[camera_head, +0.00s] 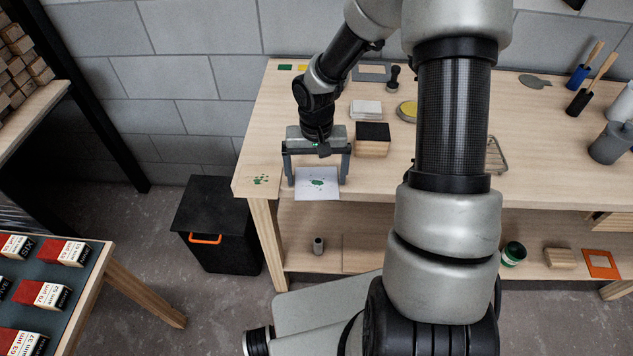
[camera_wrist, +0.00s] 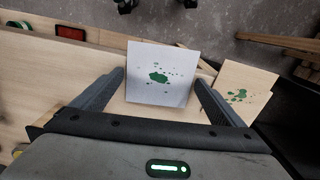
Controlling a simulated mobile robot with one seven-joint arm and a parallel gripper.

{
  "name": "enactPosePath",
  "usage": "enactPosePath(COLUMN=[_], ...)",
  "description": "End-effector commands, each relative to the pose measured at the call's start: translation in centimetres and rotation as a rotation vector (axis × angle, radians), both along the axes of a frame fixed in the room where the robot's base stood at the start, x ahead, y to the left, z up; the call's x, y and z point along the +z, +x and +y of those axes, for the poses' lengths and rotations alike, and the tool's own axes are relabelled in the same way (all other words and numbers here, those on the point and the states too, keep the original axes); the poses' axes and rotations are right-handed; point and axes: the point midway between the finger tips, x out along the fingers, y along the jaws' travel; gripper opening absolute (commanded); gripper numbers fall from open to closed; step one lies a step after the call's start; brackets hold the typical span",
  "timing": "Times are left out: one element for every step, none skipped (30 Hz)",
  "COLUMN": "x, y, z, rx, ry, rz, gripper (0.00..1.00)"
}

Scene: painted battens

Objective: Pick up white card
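The white card (camera_head: 317,190) with green paint splatters is at the front left edge of the workbench, and its near end reaches the bench's front edge. It also shows in the wrist view (camera_wrist: 160,88), between my fingers and partly past the wooden edge. My gripper (camera_head: 317,180) points down over the card, its two fingers wide apart on the card's left and right sides. In the wrist view the fingers (camera_wrist: 160,80) lie close along the card's side edges, without a clear grip on it. I cannot tell whether they touch it.
Green splatters (camera_head: 261,179) mark a wood-coloured patch left of the card. A black-topped block (camera_head: 373,145) and a white block (camera_head: 366,109) stand behind and to the right. A black bin (camera_head: 215,225) stands on the floor at left. A lower shelf (camera_head: 330,258) runs beneath the workbench (camera_head: 262,130).

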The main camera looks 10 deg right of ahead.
Motion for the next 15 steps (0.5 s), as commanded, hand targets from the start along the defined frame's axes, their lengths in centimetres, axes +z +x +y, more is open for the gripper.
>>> enactPosePath(x=[0.0,0.0,0.0,0.0,0.0,0.0,0.0,0.0,0.0,0.0,0.1,0.2,0.4,0.6,1.1], y=[0.0,0.0,0.0,0.0,0.0,0.0,0.0,0.0,0.0,0.0,0.0,0.0,0.0,0.1,0.1], z=[0.0,0.0,0.0,0.0,0.0,0.0,0.0,0.0,0.0,0.0,0.0,0.0,0.0,0.0,0.0], rx=[0.000,0.000,0.000,0.000,0.000,0.000,0.000,0.000,0.000,0.000,0.000,0.000,0.000,0.000,-0.001], ry=[0.000,0.000,0.000,0.000,0.000,0.000,0.000,0.000,0.000,0.000,0.000,0.000,0.000,0.000,-0.001], rz=[0.000,0.000,0.000,0.000,0.000,0.000,0.000,0.000,0.000,0.000,0.000,-0.001,-0.001,-0.001,-0.003], gripper=[0.83,0.78,0.71,0.66,0.64,0.64,0.64,0.64,0.64,0.64,0.64,0.64,0.64,0.64,0.64])
